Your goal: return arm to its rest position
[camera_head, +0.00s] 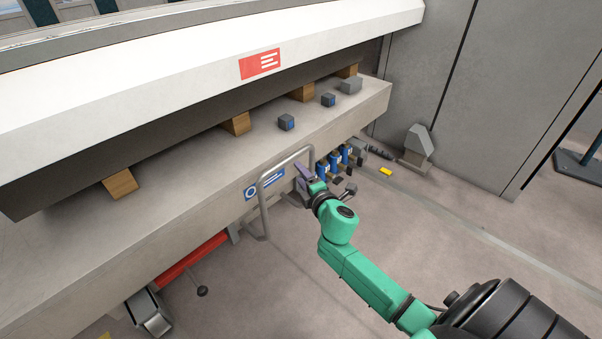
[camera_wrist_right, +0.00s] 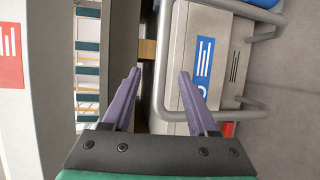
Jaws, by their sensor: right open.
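My right arm (camera_head: 365,280) is green and reaches forward from the lower right in the head view. Its right gripper (camera_head: 302,180) is in front of the panel bender's bed (camera_head: 190,180), beside a grey tubular handle (camera_head: 262,205). I cannot tell whether the gripper touches the handle. My left gripper does not show.
Wooden blocks (camera_head: 236,124) stand between bed and upper beam (camera_head: 200,50). Small grey-blue blocks (camera_head: 287,122) sit on the bed. Blue valve-like units (camera_head: 335,160) are close beyond the gripper. A yellow object (camera_head: 385,171) lies on the floor. Open floor (camera_head: 470,235) lies to the right.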

